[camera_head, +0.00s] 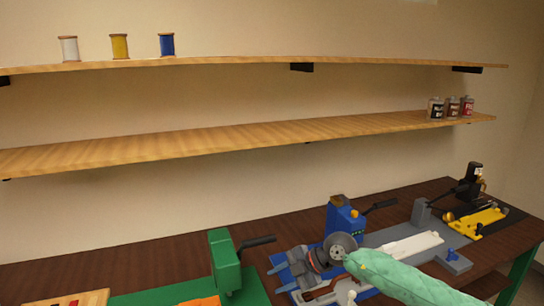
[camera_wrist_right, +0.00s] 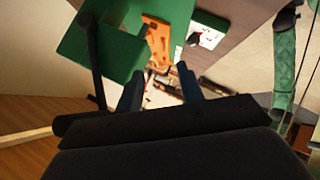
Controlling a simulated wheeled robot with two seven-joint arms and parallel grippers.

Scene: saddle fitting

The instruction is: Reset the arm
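My right gripper (camera_head: 278,279) reaches in from the lower right on a green-sleeved arm and points left, in front of the blue machine (camera_head: 338,216). It also shows in the right wrist view (camera_wrist_right: 160,88), with its two dark blue fingers apart and nothing between them. Beyond the fingers in that view stand a green press (camera_wrist_right: 105,45) with a dark lever and an orange piece (camera_wrist_right: 157,42). The green press (camera_head: 224,262) is left of the gripper in the head view, apart from it. My left gripper is not in view.
A grey base with a white piece (camera_head: 412,245) lies right of the blue machine. A yellow and black machine (camera_head: 478,218) stands at the far right. Two wall shelves (camera_head: 250,128) hold spools and small cans. The dark tabletop (camera_head: 150,262) is bare behind the green press.

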